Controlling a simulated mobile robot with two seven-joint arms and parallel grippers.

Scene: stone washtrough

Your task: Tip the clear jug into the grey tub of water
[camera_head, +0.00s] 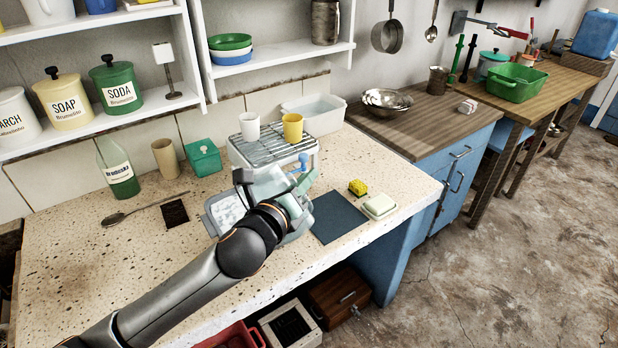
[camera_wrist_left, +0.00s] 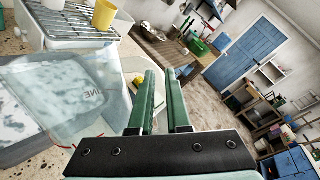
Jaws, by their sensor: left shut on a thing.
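A clear, see-through vessel that I take for the clear jug (camera_head: 226,208) is by my left gripper (camera_head: 292,203) above the stone counter. My right gripper is out of view.
A white cup (camera_head: 250,127) and a yellow cup (camera_head: 293,128) stand on the rack. A green bottle (camera_head: 120,178) and green box (camera_head: 203,158) stand left. A dark mat (camera_head: 338,217), sponge (camera_head: 357,187) and soap dish (camera_head: 380,206) lie right. The counter's left is mostly clear.

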